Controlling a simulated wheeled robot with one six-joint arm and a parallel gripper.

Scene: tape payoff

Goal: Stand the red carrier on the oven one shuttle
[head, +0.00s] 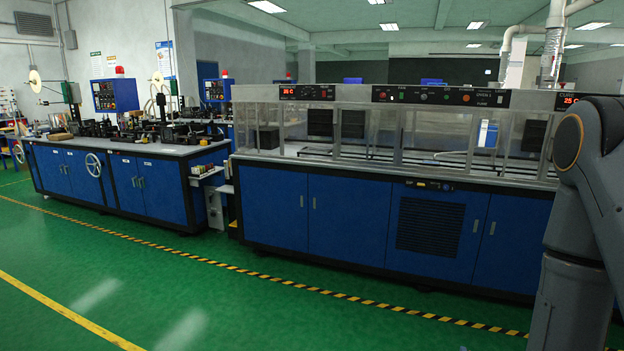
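A long oven-like machine (380,130) with clear windows stands on blue cabinets from the middle to the right of the head view. Its top panel has small lights, red digits and lettering too small to read surely. I cannot make out a red carrier anywhere. I cannot pick out the oven one shuttle for certain. A small white ledge (207,173) sticks out low in the gap at the machine's left end. My arm fills the right edge, but my gripper is out of view.
A second blue-cabinet bench (125,185) with reels and small machinery stands at the left. A white handwheel (93,165) is on its front. A yellow-black floor stripe (285,283) runs before both. The green floor (230,315) in front is clear.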

